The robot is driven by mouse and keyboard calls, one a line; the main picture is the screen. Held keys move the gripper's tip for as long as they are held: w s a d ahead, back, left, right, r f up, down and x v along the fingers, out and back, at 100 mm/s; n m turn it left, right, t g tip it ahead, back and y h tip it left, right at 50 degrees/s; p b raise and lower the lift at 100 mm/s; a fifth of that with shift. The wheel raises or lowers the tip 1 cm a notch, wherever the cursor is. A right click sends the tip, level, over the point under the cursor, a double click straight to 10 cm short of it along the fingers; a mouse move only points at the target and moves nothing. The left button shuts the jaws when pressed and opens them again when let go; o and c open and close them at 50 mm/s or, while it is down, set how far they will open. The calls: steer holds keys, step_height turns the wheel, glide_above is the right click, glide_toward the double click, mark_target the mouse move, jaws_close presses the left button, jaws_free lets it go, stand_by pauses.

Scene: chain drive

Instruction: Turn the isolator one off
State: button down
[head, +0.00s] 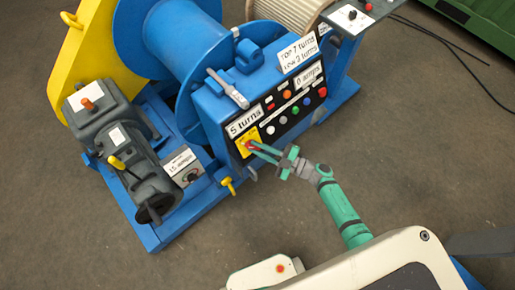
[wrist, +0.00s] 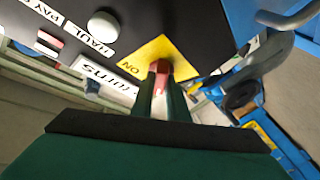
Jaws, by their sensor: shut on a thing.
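The isolator is a red handle (wrist: 161,76) on a yellow plate (wrist: 152,54) with "ON" lettering, on the black panel front of the blue machine. In the head view the yellow plate (head: 243,148) is at the panel's lower left end. My gripper (head: 252,146) reaches it from the right, and its green fingers are shut on the red handle. In the wrist view the fingers (wrist: 166,92) stand on either side of the handle. The fingers partly hide the handle, so its exact angle is hard to tell.
The black panel (head: 262,122) carries several coloured buttons beside the isolator. A yellow lever (head: 228,186) sticks out low on the blue frame. A grey motor (head: 130,150) and a small box with a dial (head: 182,168) stand at left. The floor (head: 270,215) in front is clear.

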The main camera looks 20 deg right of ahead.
steer(key=shift+n+y, duration=0.3)
steer(key=shift+n, duration=0.1)
steer(key=c, duration=1.7)
jaws_free()
steer(key=shift+v, duration=5.4)
steer(key=shift+r, duration=0.25)
